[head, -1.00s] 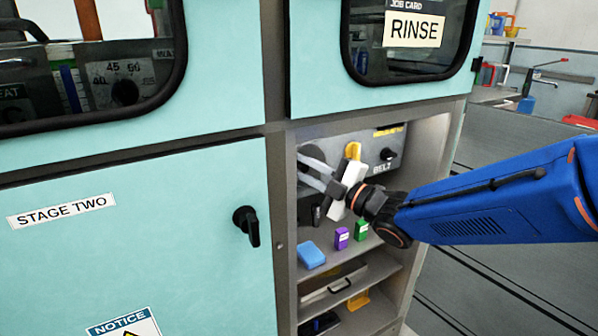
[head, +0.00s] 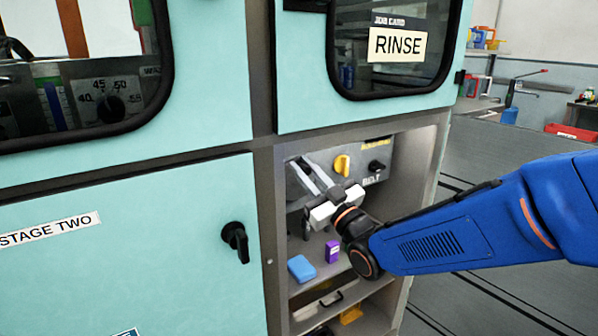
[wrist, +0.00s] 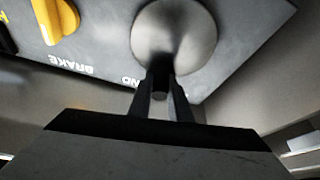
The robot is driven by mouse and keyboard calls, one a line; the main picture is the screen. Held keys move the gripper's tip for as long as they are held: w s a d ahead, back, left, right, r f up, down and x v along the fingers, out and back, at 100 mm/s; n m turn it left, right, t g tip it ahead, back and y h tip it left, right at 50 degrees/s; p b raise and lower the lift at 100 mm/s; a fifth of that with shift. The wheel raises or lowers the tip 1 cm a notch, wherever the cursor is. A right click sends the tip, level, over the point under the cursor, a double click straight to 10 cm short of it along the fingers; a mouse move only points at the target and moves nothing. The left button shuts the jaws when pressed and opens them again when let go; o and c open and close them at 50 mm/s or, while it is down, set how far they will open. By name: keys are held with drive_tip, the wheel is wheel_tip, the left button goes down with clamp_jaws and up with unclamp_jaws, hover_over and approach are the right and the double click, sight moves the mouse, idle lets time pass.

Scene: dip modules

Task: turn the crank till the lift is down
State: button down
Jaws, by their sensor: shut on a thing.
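The crank is a round grey metal disc (wrist: 174,36) with a dark handle (wrist: 160,82) in the wrist view. My gripper (wrist: 160,98) is shut on that handle, one finger on each side. In the head view my gripper (head: 309,171) reaches into the open bay, at the left of its back panel, and mostly hides the crank. The handle's far end is hidden between the fingers. I cannot make out the lift in either view.
A yellow knob (head: 342,165) marked BRAKE in the wrist view and a black knob (head: 376,167) sit right of the crank. A blue block (head: 301,268) and a purple block (head: 332,251) lie on the shelf below. A closed teal door (head: 130,245) stands left.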

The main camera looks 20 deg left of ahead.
drive_tip(key=shift+w+d+f+m+t+h, duration=0.1)
drive_tip(key=shift+w+d+m+t+h, duration=0.3)
drive_tip(key=shift+m, duration=1.05)
drive_tip(key=shift+w+d+f+m+t+h, duration=0.15)
drive_tip(key=shift+m+t+h, duration=0.45)
drive_tip(key=shift+m, duration=0.8)
drive_tip(key=shift+w+d+f+m+t+h, duration=0.1)
drive_tip(key=shift+w+d+m+t+h, duration=0.3)
drive_tip(key=shift+m, duration=1.05)
drive_tip(key=shift+a+h, duration=0.2)
drive_tip(key=shift+h, duration=0.1)
drive_tip(key=c, duration=1.9)
unclamp_jaws()
drive_tip(key=shift+s+d, duration=0.1)
